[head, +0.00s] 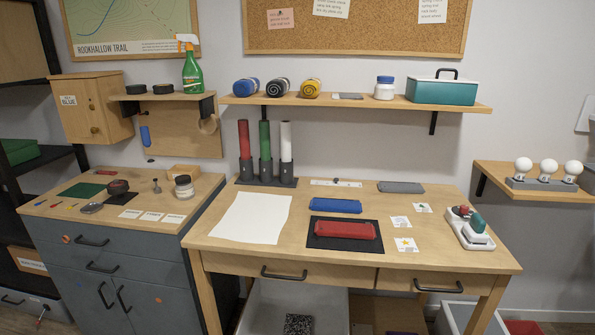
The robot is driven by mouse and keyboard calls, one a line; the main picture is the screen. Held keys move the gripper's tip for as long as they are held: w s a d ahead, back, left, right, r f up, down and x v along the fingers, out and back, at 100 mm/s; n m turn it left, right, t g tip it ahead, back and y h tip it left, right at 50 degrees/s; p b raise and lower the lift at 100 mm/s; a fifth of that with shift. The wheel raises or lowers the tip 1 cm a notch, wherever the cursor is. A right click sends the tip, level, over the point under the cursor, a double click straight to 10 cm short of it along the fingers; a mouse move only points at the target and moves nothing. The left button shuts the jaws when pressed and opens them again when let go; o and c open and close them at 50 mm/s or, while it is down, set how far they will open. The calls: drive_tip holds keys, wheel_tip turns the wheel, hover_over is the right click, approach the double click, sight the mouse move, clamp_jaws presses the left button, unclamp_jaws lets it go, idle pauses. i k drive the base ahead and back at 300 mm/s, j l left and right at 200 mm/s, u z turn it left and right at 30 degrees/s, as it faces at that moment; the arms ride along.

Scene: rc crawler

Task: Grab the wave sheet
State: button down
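No sheet in the head view shows a clear wave mark, so I cannot tell which one is the wave sheet. A large plain white sheet (250,218) with slightly wavy edges lies flat on the left of the wooden table. Several small white cards lie on the table's right: one with an orange star (406,249), one with a green mark (421,208), and one with a faint mark (401,223) too small to read. My gripper is not in view.
A holder (266,181) with red, green and white tubes stands at the table's back left. A white tray (469,238) with stamp-like things is at its right. A shelf (465,107) hangs above. Cards (151,216) lie on the left cabinet (70,215).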

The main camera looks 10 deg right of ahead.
sight(397, 221)
drive_tip(key=u, duration=0.4)
drive_tip(key=i+l+u, duration=0.65)
drive_tip(key=l, duration=0.15)
drive_tip(key=k+j, duration=0.05)
drive_tip(key=k, duration=0.05)
